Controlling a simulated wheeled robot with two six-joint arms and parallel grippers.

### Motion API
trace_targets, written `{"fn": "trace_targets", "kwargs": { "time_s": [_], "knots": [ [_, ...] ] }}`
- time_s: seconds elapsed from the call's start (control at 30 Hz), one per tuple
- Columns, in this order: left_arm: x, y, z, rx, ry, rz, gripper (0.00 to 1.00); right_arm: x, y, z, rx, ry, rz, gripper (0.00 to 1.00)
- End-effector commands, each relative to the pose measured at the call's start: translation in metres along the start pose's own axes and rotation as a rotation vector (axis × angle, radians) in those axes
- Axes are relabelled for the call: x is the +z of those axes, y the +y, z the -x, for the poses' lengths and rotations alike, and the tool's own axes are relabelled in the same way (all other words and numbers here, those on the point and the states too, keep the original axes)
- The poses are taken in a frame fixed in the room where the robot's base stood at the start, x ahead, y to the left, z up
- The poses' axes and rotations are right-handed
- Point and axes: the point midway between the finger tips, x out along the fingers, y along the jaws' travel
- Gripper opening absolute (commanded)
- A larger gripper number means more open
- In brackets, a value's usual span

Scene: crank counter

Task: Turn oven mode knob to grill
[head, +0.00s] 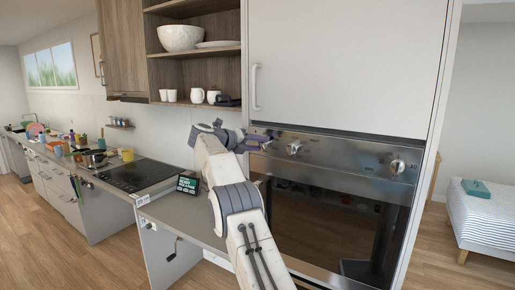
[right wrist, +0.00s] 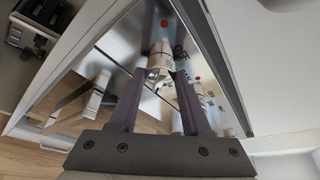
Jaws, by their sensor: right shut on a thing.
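The oven's steel control panel (head: 335,156) carries a row of round knobs. My right gripper (head: 262,141) reaches the left end of this panel and is shut on the leftmost knob. In the right wrist view, the gripped knob (right wrist: 160,62) sits between the two purple fingers of my right gripper (right wrist: 168,55). In the head view the fingers mostly hide that knob. Its pointer direction and the printed mode marks are too small to read. A middle knob (head: 294,147) and a right knob (head: 397,167) are free. My left gripper is not in view.
The dark glass oven door (head: 320,220) lies below the panel, and a white cabinet door (head: 345,65) is above. Left of my right arm are the counter with a black hob (head: 138,175) and a small dark sign (head: 188,184). Open shelves (head: 200,50) hold dishes.

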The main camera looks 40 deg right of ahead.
Motion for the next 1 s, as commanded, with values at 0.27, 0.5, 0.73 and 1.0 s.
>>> {"fn": "trace_targets", "kwargs": {
  "time_s": [0.27, 0.5, 0.73, 1.0],
  "knots": [
    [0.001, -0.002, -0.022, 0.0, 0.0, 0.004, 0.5, -0.006, 0.0, -0.003, 0.097, 0.004, -0.242, 0.0],
    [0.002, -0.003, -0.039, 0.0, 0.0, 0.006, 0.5, -0.007, -0.001, -0.003, 0.174, 0.0, -0.429, 0.0],
    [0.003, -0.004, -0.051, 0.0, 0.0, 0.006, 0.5, -0.007, -0.002, -0.004, 0.227, -0.003, -0.557, 0.0],
    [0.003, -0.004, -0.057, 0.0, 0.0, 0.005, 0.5, -0.006, -0.003, -0.003, 0.259, -0.004, -0.634, 0.0]
  ]
}}
